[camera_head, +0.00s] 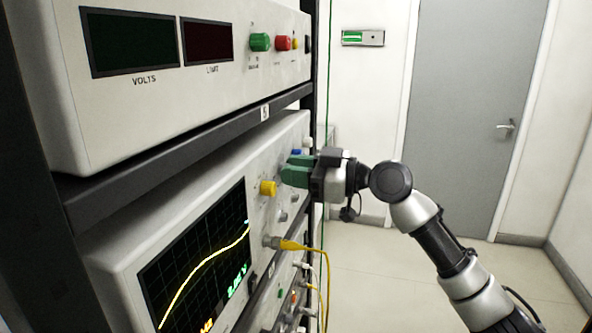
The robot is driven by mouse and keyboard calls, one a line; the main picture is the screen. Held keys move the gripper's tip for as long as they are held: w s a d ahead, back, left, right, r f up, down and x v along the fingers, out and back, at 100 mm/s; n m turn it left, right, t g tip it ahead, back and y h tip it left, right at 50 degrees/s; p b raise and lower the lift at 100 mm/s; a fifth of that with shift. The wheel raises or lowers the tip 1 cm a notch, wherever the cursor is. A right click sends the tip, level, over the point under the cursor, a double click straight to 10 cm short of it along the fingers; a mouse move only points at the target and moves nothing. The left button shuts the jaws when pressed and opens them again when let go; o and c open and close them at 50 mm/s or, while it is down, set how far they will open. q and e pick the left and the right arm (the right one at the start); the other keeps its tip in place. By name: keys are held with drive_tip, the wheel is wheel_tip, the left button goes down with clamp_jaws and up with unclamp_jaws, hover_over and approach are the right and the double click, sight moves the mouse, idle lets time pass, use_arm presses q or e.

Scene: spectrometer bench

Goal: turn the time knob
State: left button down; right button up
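The oscilloscope (140,263) sits on the lower shelf of the rack, with a lit screen (197,255) showing a yellow trace. On its front are a yellow knob (267,187), a blue knob (297,153) mostly behind my fingers, and small grey knobs. I cannot read which one is the time knob. My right gripper (291,170), with green fingers, is at the oscilloscope's front panel, right of the yellow knob and just below the blue one. The fingers hide the panel there, so I cannot tell whether they hold or touch a knob. My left gripper is not in view.
A power supply (60,97) with two dark displays and green and red knobs is on the shelf above. A yellow cable (303,247) plugs into the oscilloscope and hangs below my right gripper. Open floor and a grey door (470,110) lie to the right.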

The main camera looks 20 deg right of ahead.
clamp_jaws()
drive_tip(key=shift+r+m, duration=0.1)
drive_tip(key=shift+m, duration=0.2)
drive_tip(key=shift+m+p, duration=1.55)
drive_tip(key=shift+m, duration=2.05)
drive_tip(key=o, duration=0.7)
unclamp_jaws()
